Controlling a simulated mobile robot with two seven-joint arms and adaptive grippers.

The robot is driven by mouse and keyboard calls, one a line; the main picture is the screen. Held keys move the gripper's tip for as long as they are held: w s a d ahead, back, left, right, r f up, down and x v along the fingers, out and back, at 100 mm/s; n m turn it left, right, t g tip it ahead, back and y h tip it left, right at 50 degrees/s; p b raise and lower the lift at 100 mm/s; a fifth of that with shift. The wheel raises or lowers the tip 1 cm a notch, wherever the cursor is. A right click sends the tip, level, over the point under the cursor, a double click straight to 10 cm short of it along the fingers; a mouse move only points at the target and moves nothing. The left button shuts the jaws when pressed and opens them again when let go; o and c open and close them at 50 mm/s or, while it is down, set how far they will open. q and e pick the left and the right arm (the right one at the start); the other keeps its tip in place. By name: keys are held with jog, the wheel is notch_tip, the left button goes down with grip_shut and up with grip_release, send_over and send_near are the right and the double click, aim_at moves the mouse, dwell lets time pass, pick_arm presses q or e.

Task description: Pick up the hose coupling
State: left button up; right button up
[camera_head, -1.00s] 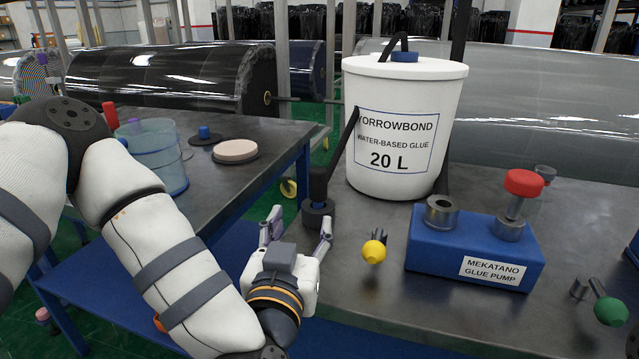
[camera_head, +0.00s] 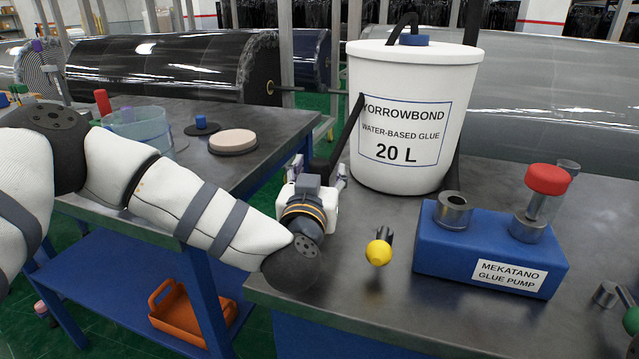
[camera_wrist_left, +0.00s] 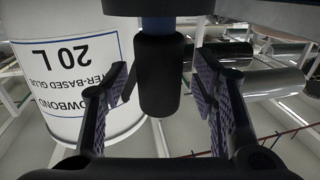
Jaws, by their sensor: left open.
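The hose coupling, a dark cylindrical piece (camera_head: 319,171), stands at the left edge of the right-hand table, beside the white glue bucket (camera_head: 405,130). In the head view it is largely hidden behind my left gripper (camera_head: 319,167). In the left wrist view the coupling (camera_wrist_left: 158,72) is a black cylinder between the two open fingers, with visible gaps on both sides. My left gripper is open around it and not closed on it. My right gripper is not in view.
A yellow-knobbed valve (camera_head: 379,252) and a blue glue pump (camera_head: 490,248) stand to the right on the same table. The left table (camera_head: 265,140) holds a clear blue container (camera_head: 140,135) and a round tan disc (camera_head: 233,141). An orange tray (camera_head: 190,315) lies on the lower shelf.

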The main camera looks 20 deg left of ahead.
pick_arm(q)
jog(key=c, duration=1.2)
jog(key=shift+r, duration=0.1)
